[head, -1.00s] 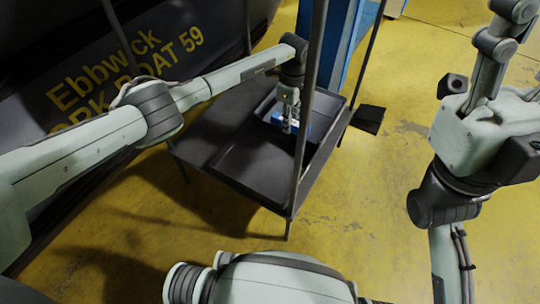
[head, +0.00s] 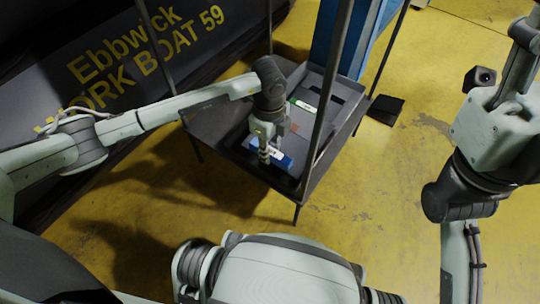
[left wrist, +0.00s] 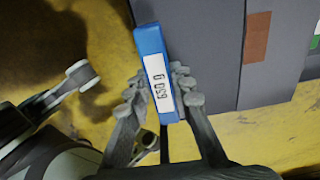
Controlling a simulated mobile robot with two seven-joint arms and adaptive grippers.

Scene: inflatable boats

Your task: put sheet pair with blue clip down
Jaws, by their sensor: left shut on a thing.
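The blue clip (head: 283,161) has a white label reading 650 g, clear in the left wrist view (left wrist: 155,70). My left gripper (head: 266,154) is shut on it, with fingers on both sides of the clip in the left wrist view (left wrist: 163,97). The clip is at the near end of the dark tray (head: 345,120). Grey sheet material (left wrist: 205,45) lies beside the clip in the left wrist view; I cannot tell which part belongs to the held pair, or whether it touches the tray.
A clip with a green and white label (head: 303,107) is at the tray's far part, near a brown patch (left wrist: 257,37). The dark stand (head: 215,125) has thin upright posts (head: 328,85). A boat (head: 120,60) is at left, a blue column (head: 345,45) behind.

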